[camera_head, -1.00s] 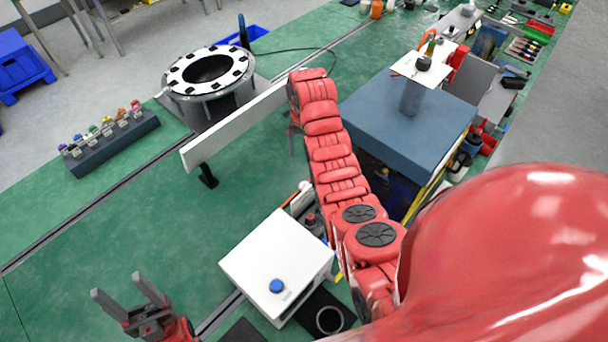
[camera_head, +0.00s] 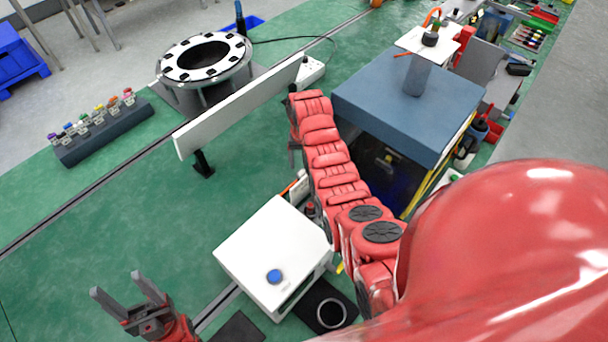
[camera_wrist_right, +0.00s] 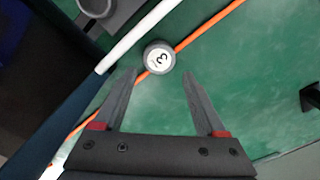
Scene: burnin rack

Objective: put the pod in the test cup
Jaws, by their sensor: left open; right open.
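A small round grey piece with a white top marked "3" (camera_wrist_right: 159,57), which looks like the pod, stands on the green surface in the right wrist view. My right gripper (camera_wrist_right: 160,73) is open, with the piece just beyond and between its fingertips and nothing held. A grey cup-like part (camera_wrist_right: 97,8) is cut off at that view's top left; I cannot tell if it is the test cup. In the head view my right arm largely hides its gripper. My left gripper (camera_head: 118,284) is open and empty at the lower left.
A white panel (camera_head: 235,108) stands left of my right arm. A white box with a blue button (camera_head: 275,276) is in front. A blue-topped block (camera_head: 405,110) stands right. A dark rack of coloured pieces (camera_head: 105,135) and a ring fixture (camera_head: 180,75) are left.

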